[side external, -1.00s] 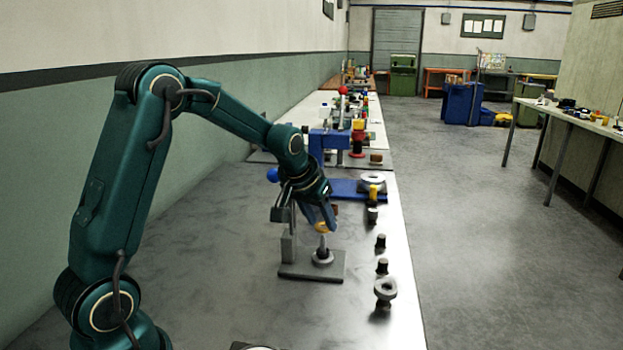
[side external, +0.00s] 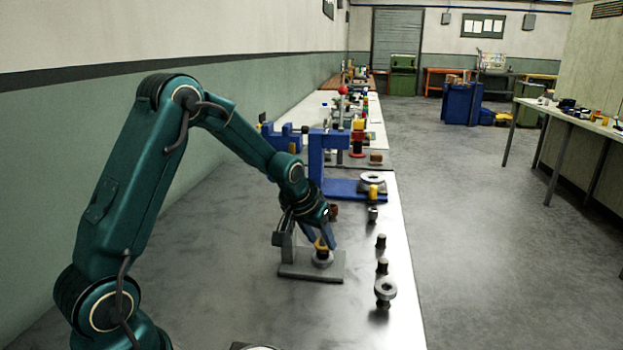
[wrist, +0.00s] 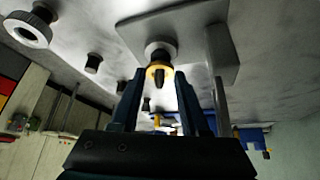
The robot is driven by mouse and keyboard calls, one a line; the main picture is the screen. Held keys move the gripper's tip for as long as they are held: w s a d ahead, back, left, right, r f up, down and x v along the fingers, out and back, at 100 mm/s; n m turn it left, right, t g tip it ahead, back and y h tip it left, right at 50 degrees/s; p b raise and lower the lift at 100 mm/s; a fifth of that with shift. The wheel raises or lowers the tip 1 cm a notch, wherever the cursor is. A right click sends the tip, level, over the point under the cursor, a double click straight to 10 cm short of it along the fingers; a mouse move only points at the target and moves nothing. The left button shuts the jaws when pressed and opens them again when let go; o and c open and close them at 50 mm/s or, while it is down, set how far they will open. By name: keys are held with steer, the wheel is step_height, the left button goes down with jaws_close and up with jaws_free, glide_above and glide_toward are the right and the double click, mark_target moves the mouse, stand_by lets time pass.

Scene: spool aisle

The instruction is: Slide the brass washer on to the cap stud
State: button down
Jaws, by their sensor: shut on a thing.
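The brass washer (side external: 321,244) is a small yellow ring between the fingers of my gripper (side external: 320,238), which is shut on it. In the wrist view the washer (wrist: 156,71) sits between the two fingertips, close to a round grey collar (wrist: 158,50). The cap stud (wrist: 159,80) shows as a dark tip at the ring's middle, so the washer seems to be around it. In the side view the collar (side external: 322,259) is just under the washer on a grey plate (side external: 300,272). The stud's shaft is hidden there, and any small gap is too small to tell.
A grey upright block (side external: 287,245) stands at the plate's left, close to my gripper. Dark pegs (side external: 381,241) and a ringed post (side external: 385,289) line the bench's right edge. A blue stand (side external: 345,188) is behind.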

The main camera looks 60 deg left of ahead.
steer(key=shift+f, duration=0.15)
steer(key=shift+c, duration=1.6)
jaws_free()
steer(key=shift+v, duration=2.6)
steer(key=shift+d, duration=0.1)
